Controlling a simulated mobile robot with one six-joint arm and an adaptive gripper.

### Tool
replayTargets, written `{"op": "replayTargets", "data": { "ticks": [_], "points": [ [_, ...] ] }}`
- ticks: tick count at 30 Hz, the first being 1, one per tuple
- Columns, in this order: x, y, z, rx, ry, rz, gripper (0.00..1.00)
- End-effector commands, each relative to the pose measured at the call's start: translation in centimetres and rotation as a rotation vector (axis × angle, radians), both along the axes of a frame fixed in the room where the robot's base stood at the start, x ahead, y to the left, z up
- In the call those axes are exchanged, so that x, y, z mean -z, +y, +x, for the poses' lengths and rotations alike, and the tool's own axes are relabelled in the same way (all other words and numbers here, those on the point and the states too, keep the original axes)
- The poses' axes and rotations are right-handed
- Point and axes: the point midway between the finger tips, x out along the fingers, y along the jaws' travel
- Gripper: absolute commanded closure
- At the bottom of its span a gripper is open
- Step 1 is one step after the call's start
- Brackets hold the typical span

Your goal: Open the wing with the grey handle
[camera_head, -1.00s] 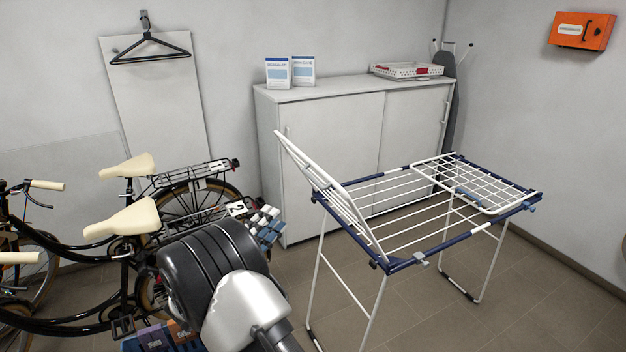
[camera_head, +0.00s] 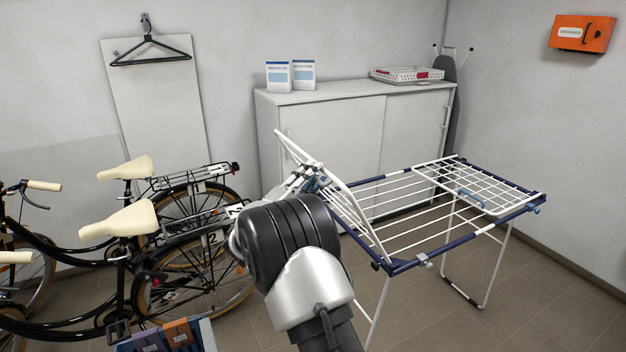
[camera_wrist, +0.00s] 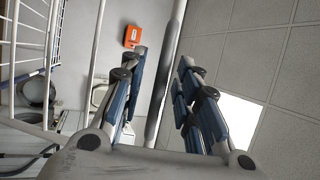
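The drying rack (camera_head: 398,267) has a blue frame and white rods. Its left wing (camera_head: 350,205) stands raised at a steep tilt. Its right wing (camera_head: 480,185) lies flat over the rack, with a blue handle piece (camera_head: 470,197) on it. A small grey piece (camera_head: 424,260) sits at the front of the frame; I cannot tell whether it is the grey handle. My gripper (camera_head: 308,178) is at the left side of the raised wing, partly hidden by my wrist. In the wrist view my gripper (camera_wrist: 162,68) is open, with a pale bar (camera_wrist: 165,75) running between its fingers. Contact is unclear.
Two bicycles (camera_head: 130,225) stand close on the left. A white cabinet (camera_head: 340,140) stands behind the rack, with two boxes (camera_head: 291,75) and a tray (camera_head: 407,75) on top. A crate (camera_head: 165,338) is at the bottom left. The floor right of the rack is clear.

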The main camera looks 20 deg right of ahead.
Motion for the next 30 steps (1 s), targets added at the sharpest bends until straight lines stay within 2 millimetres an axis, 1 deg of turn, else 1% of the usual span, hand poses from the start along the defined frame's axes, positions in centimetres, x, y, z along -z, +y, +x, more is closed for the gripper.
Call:
{"op": "replayTargets", "data": {
  "ticks": [9,23,30],
  "points": [
    [-0.16,-0.25,0.16,-0.001,0.0,0.0,0.7],
    [-0.01,-0.28,0.11,0.001,0.002,0.001,1.0],
    [0.13,-0.33,0.08,0.001,0.004,0.004,1.0]
  ]
}}
